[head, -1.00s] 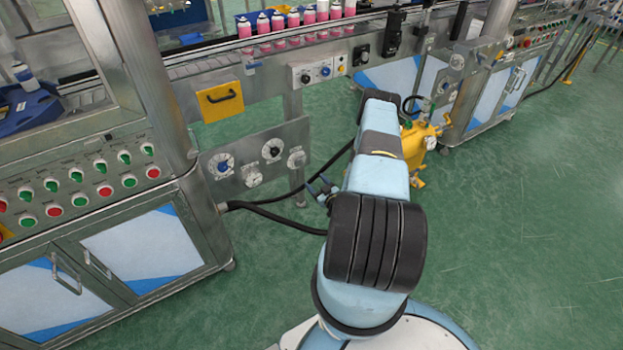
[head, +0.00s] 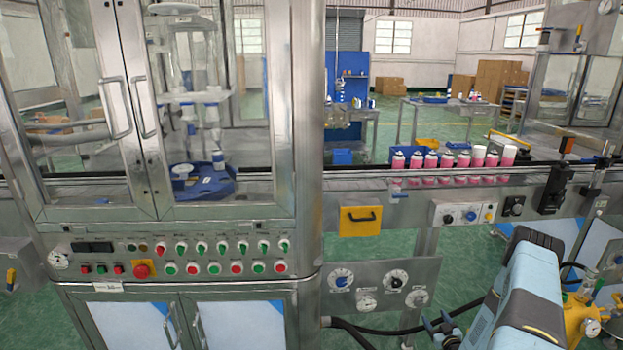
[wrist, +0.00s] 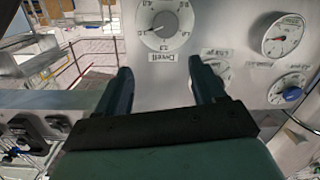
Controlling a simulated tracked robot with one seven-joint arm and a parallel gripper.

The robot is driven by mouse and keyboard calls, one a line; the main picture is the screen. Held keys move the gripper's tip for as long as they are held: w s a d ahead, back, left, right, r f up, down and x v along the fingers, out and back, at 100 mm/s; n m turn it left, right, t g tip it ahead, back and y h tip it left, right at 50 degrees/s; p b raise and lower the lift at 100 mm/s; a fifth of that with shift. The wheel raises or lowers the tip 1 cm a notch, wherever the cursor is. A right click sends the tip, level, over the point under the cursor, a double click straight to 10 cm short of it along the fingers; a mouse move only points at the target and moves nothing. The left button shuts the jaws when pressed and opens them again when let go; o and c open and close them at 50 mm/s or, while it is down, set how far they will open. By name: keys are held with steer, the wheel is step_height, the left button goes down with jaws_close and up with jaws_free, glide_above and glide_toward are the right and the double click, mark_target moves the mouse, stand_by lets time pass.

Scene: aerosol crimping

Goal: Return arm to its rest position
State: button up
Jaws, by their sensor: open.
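My gripper (wrist: 157,88) shows in the wrist view with its two dark fingers apart and nothing between them. Beyond the fingertips is a grey panel with a large round dial (wrist: 165,24); whether the fingers touch the panel I cannot tell, but no contact shows. In the head view my blue and black arm (head: 525,290) stands at the lower right, folded in front of the machine line.
The crimping machine (head: 305,130) with glass doors and a button panel (head: 205,258) fills the left. A conveyor (head: 380,180) carries several pink cans (head: 430,162). A gauge panel (head: 383,285) hangs below it, close to my arm. A yellow unit (head: 582,318) stands right of the arm.

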steer(key=w+r+n+g, duration=0.15)
steer(key=w+r, duration=0.45)
steer(key=r, duration=0.6)
steer(key=w+r+g, duration=0.2)
steer(key=w+r, duration=0.3)
steer(key=r, duration=0.6)
steer(key=s+a+r+m+g+h, duration=0.1)
steer(key=s+a+r+g, duration=0.15)
steer(key=r, duration=0.85)
steer(key=s+a+r+g+h, duration=0.15)
steer(key=a+r, duration=0.25)
steer(key=r, duration=0.8)
steer(key=s+a+r+m+g, duration=0.1)
steer(key=s+a+r, duration=0.4)
steer(key=s+r, duration=0.35)
steer(key=s+a+r+m+g, duration=0.1)
steer(key=s+a+r+m, duration=0.1)
steer(key=s+a+r, duration=0.55)
steer(key=s+a+r+g, duration=0.1)
steer(key=s+a, duration=0.2)
steer(key=s, duration=1)
steer(key=s+a+r+g+y, duration=0.1)
steer(key=s+a+r, duration=0.1)
steer(key=s, duration=1.1)
steer(key=shift+s+a+r+m, duration=0.2)
steer(key=shift+a+m, duration=0.15)
steer(key=shift+a, duration=0.3)
